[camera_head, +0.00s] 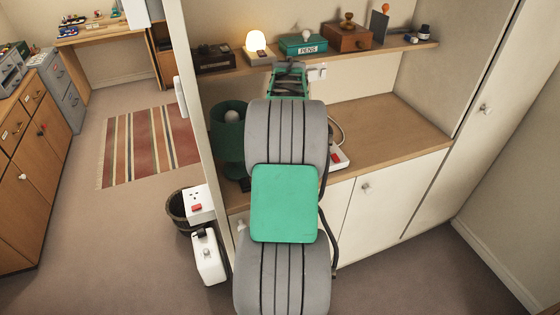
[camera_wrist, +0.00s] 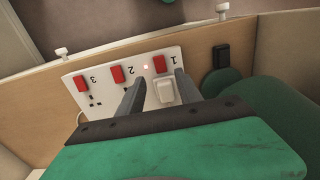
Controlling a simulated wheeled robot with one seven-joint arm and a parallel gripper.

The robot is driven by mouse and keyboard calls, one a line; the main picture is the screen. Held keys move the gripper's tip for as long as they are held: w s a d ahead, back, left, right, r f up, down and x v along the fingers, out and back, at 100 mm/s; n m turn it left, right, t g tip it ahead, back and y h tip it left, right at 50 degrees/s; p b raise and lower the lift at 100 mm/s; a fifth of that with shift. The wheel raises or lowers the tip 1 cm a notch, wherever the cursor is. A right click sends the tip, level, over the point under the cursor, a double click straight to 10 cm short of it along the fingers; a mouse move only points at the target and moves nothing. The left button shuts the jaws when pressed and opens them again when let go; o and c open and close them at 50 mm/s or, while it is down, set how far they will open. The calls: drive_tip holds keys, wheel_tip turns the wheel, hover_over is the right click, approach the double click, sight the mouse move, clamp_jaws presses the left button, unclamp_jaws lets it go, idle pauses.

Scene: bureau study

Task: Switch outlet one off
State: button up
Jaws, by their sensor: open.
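In the wrist view a white power strip (camera_wrist: 100,72) lies on the wooden top, its numbers 1, 2 and 3 upside down. Outlet one has a red switch (camera_wrist: 159,64) and a white plug (camera_wrist: 165,91) in its socket. A small light (camera_wrist: 145,67) glows beside that switch. The other red switches sit at outlet two (camera_wrist: 117,74) and outlet three (camera_wrist: 82,84). My gripper (camera_wrist: 159,77) is open and empty, its fingertips on either side of outlet one's area; contact cannot be told. In the head view the strip (camera_head: 340,160) is partly hidden by my arm, and my gripper is hidden.
A green lamp (camera_head: 230,120) stands left of my arm. A black switch piece (camera_wrist: 221,55) lies near its base. A shelf (camera_head: 400,48) with small boxes is above the desk. The desk top (camera_head: 400,130) is clear on the right.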

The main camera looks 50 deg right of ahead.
wheel_tip(320, 180, down, 6)
drive_tip(key=shift+a+p, duration=0.1)
drive_tip(key=shift+p, duration=0.45)
drive_tip(key=shift+c, duration=0.4)
clamp_jaws()
